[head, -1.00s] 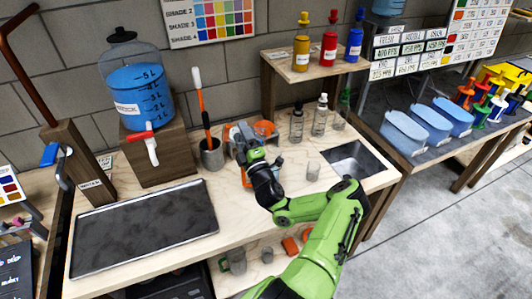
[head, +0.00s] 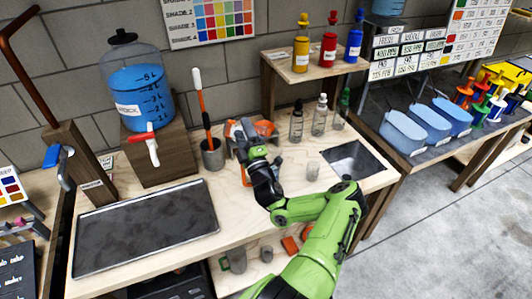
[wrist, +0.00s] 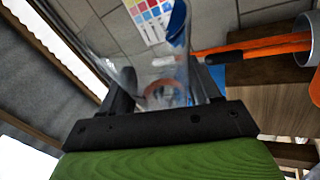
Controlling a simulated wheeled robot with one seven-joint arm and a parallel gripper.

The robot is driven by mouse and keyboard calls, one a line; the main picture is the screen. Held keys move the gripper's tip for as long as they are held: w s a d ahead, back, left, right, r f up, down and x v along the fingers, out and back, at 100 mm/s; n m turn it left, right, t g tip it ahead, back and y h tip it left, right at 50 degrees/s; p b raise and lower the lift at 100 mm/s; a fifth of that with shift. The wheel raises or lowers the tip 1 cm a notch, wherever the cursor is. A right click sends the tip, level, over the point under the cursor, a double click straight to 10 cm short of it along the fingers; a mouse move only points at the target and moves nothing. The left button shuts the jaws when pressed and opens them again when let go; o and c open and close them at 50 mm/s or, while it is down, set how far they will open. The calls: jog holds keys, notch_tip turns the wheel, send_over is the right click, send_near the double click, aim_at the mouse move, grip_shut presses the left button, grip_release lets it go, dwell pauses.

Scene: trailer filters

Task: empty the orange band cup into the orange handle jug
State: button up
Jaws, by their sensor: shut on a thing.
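My gripper (wrist: 165,86) is shut on a clear glass vessel with an orange-red ring (wrist: 160,94), which looks like the orange band cup. The vessel stands out beyond the fingers in the wrist view. Blue shows at its upper side, but I cannot tell whether it is liquid inside or something behind. In the head view my gripper (head: 243,130) is above the back of the bench, right of the grey pot, and the cup is hard to make out. An orange upright piece (head: 246,175) shows beside my wrist. It may be the jug's handle; the jug's body is not clear.
A grey pot (head: 212,154) with an orange-handled tool stands left of my gripper. The blue-filled dispenser (head: 140,95) and dark tray (head: 145,225) are further left. Bottles (head: 297,122), a small clear glass (head: 313,169) and the sink (head: 350,160) are to the right. Orange pieces (head: 266,128) lie behind.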

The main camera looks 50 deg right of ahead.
jog(key=shift+s+d+r+m+h+p, duration=0.1)
jog(key=shift+r+m+h+p, duration=0.25)
jog(key=shift+r+m, duration=0.25)
jog(key=shift+s+d+r+m+g+h, duration=0.2)
jog(key=shift+m+h, duration=0.2)
jog(key=shift+m, duration=0.25)
jog(key=shift+s+d+r+m+g+h, duration=0.15)
jog(key=shift+m+h, duration=0.2)
jog(key=shift+m, duration=0.3)
jog(key=shift+s+d+r+m+g+h+p, duration=0.25)
jog(key=shift+r+m+h+p, duration=0.25)
jog(key=shift+m, duration=0.2)
jog(key=shift+s+d+r+m+g+h+p, duration=0.1)
jog(key=shift+r+m+g+h+p, duration=0.2)
jog(key=shift+r+m, duration=0.35)
jog(key=shift+f, duration=0.15)
dwell(0.8)
